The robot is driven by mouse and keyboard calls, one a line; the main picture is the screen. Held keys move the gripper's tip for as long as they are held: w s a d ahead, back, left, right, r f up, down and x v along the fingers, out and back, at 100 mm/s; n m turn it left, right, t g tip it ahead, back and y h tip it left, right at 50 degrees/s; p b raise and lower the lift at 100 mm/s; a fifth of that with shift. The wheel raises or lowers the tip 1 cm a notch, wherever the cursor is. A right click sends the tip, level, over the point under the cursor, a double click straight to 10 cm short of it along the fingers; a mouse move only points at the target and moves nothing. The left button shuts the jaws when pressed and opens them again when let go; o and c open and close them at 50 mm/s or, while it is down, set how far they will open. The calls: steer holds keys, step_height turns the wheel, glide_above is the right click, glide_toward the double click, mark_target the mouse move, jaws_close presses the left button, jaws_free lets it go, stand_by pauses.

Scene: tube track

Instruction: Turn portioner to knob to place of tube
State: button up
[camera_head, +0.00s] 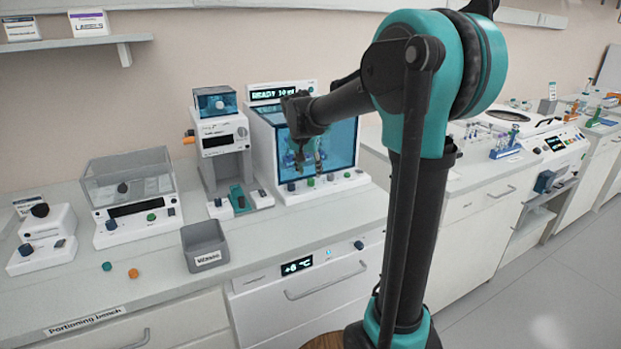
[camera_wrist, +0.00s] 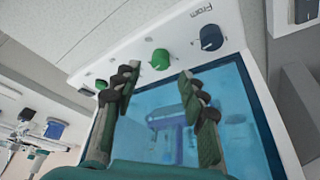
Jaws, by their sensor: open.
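The machine I take to be the portioner (camera_head: 352,178) stands against the wall in the head view, with a blue clear cabinet and a display reading "READY 10 ml". Its white front strip carries several knobs. In the wrist view a green knob (camera_wrist: 160,59) sits just beyond and between my fingertips, and a blue-grey knob (camera_wrist: 211,37) beside the word "From" lies up and right. My gripper (camera_wrist: 157,72) is open, empty, in front of the cabinet.
Left of the portioner stand a white machine with a blue top (camera_head: 217,140) and one with a clear lid (camera_head: 130,180). A grey bin (camera_head: 205,246) and two small caps lie on the bench. My arm hides the middle of the head view.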

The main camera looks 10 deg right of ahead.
mark_target(311, 180)
steer(key=shift+x, duration=2.05)
jaws_close()
